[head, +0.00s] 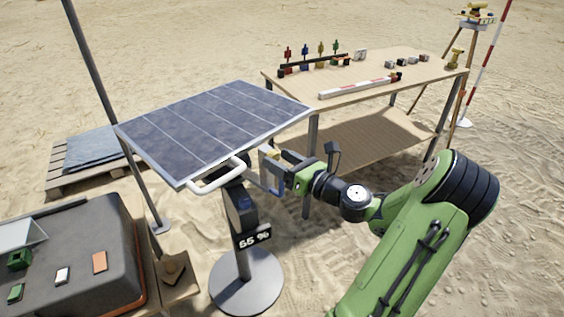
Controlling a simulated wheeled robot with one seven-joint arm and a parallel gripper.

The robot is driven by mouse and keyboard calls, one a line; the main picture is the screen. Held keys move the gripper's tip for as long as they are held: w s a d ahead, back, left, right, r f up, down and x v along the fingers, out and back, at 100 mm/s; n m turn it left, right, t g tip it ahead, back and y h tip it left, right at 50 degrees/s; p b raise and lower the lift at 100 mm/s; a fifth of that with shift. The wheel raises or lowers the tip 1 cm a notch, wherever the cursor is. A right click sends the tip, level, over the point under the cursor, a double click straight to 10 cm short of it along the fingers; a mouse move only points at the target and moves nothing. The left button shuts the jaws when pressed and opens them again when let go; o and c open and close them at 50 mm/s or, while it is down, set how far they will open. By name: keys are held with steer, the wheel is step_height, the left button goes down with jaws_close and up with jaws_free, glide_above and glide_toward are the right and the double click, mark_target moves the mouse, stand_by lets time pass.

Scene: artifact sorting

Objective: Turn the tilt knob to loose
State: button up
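A tilted solar panel (215,125) stands on a grey post with a round base (246,284). A pale handle (218,177) runs along its lower front edge. A label reading "55 %" (254,241) is on the post. My gripper (270,168) is just right of the post's head, close under the panel's right front edge. A small yellowish patch shows at the gripper fingers. I cannot tell whether it is part of the tilt knob or of the gripper. The knob itself is not clearly visible, and the fingers' opening is too small to judge.
A wooden table (430,72) with coloured markers, small blocks and a red-and-white rod stands behind. A grey case (75,245) is at lower left, beside a thin dark pole (105,110). A pallet (62,178) lies left. Open sand lies around the base.

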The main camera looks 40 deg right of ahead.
steer(key=c, duration=1)
steer(key=shift+o, duration=0.2)
steer(key=shift+n, duration=0.3)
steer(key=n+p, duration=0.1)
steer(key=n, duration=0.2)
steer(key=shift+p, duration=0.4)
steer(key=n, duration=0.6)
steer(key=shift+a+f, duration=0.1)
steer(key=n+b, duration=0.2)
steer(key=n, duration=0.2)
steer(key=shift+f, duration=0.1)
steer(key=shift+n+b, duration=1.05)
steer(key=shift+n, duration=1.05)
